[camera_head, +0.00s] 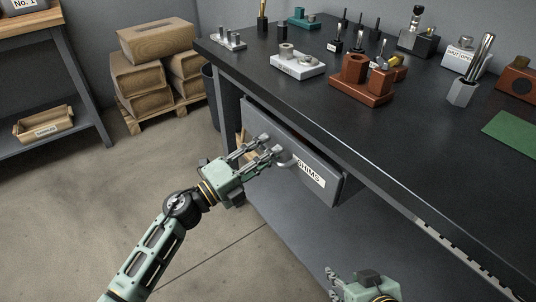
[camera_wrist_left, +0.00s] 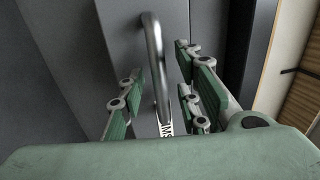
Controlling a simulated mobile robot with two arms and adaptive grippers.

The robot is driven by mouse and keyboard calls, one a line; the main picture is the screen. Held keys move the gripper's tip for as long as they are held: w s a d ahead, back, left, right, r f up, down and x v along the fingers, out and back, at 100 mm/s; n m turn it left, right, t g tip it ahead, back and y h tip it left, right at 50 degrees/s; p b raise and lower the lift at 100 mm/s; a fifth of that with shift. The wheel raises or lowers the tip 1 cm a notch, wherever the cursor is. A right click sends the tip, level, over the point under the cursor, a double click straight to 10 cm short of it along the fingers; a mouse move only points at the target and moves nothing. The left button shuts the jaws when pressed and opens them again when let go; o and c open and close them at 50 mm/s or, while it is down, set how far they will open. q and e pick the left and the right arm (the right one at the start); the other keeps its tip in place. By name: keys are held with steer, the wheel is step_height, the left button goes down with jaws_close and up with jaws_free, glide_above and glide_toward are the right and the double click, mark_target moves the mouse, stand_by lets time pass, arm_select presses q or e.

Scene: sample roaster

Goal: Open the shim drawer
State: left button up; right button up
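The shim drawer has a grey front (camera_head: 326,191) with a white SHIMS label (camera_head: 310,172). It stands out from under the bench top, with a narrow dark gap behind its upper edge. Its bar handle (camera_head: 285,161) is partly hidden by my left gripper (camera_head: 268,147). In the left wrist view the curved metal handle (camera_wrist_left: 157,60) lies between the green finger pads of my left gripper (camera_wrist_left: 162,100), with space visible on both sides. That gripper is open around the handle. My right gripper (camera_head: 342,278) is low at the bottom edge, its fingers too unclear to read.
The dark bench top (camera_head: 300,95) holds a brown block fixture (camera_head: 362,80), a white fixture (camera_head: 298,65) and several small tools. Open floor (camera_head: 90,190) lies left of the drawer.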

arm_select(q)
steer(key=shift+w+d, duration=0.1)
steer(key=shift+d, duration=0.05)
steer(key=shift+c, duration=0.4)
jaws_close()
